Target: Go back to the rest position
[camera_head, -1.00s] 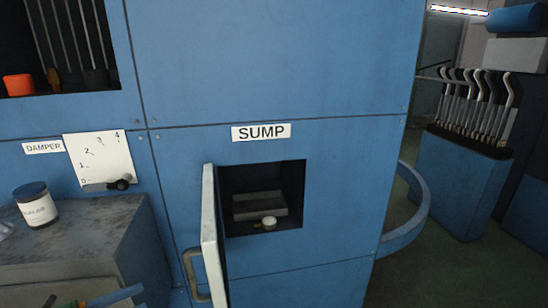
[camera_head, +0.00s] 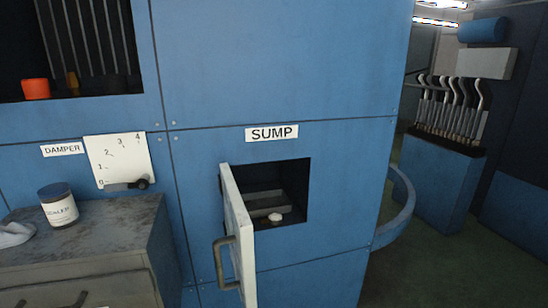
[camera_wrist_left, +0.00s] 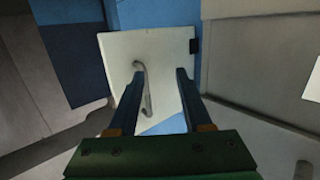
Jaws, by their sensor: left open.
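The sump opening (camera_head: 300,178) is a dark square recess in the blue cabinet, under a "SUMP" label (camera_head: 272,133). Its white door (camera_head: 238,235) is hinged on the left and stands open toward me, with a grey handle (camera_head: 222,262). Inside are a grey ledge and a small pale round piece (camera_head: 275,217). My left gripper (camera_wrist_left: 160,74) is open in the left wrist view. The door (camera_wrist_left: 165,50) and its handle (camera_wrist_left: 149,95) show beyond and between its fingers; nothing appears gripped. Neither gripper shows in the head view.
A grey drawer cabinet (camera_head: 90,235) at left bears a labelled jar (camera_head: 58,205) and a pale cloth (camera_head: 14,234). A damper scale plate (camera_head: 118,160) is above. A curved blue rail (camera_head: 399,210) and a lever stand (camera_head: 443,185) are at right, with open floor between.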

